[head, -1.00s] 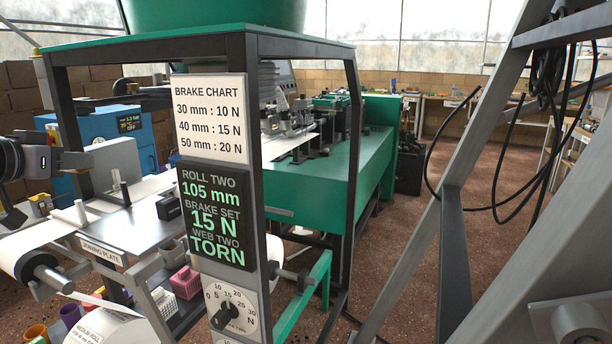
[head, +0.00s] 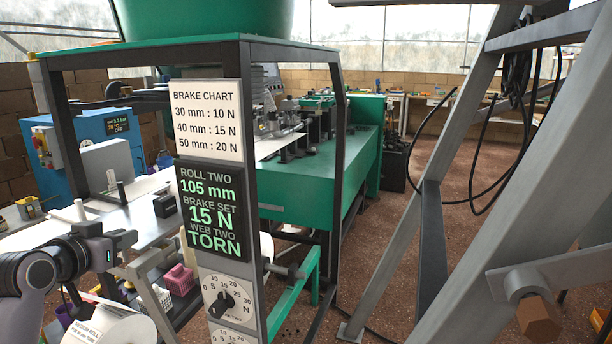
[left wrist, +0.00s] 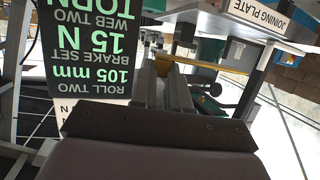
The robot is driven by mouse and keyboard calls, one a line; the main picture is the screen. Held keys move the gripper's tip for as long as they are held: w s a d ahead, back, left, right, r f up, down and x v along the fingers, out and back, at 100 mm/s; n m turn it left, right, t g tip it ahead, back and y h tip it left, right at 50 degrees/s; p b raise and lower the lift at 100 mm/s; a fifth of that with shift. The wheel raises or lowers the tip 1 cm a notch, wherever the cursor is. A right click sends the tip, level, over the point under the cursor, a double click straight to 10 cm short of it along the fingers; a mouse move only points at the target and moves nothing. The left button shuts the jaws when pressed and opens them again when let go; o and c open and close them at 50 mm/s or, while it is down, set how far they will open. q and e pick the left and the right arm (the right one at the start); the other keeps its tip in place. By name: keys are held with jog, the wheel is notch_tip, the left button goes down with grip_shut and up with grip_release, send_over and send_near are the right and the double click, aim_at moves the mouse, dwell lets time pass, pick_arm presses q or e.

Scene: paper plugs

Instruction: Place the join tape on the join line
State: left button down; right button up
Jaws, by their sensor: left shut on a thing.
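My left gripper (head: 180,245) comes in from the left in front of the joining plate (head: 135,212), beside the dark post. In the left wrist view its fingers (left wrist: 163,75) are shut on a narrow yellowish strip (left wrist: 205,67), which looks like the join tape. The strip's end shows only small at the fingertips in the head view. The joining plate's labelled edge (left wrist: 262,12) is at the top of the left wrist view. White paper web (head: 30,238) lies by the plate. I cannot make out the join line. My right gripper is not in view.
The post carries a brake chart (head: 207,120), a dark display (head: 213,210) reading TORN and a brake dial (head: 228,303). A labelled paper roll (head: 110,328) is below my left arm. Pink and white baskets (head: 180,280) sit under the plate. Grey beams stand at right.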

pick_arm(q)
jog(key=s+d+f+p, duration=0.1)
jog(key=s+d+f, duration=0.6)
jog(key=d+f, duration=0.3)
jog(key=s+d+p, duration=0.1)
jog(key=s+d, duration=0.6)
jog(key=s, duration=0.1)
jog(key=shift+s+d+r+y, duration=0.15)
jog(key=shift+s+r+y, duration=0.1)
jog(key=shift+r+y, duration=0.1)
jog(key=shift+d, duration=0.1)
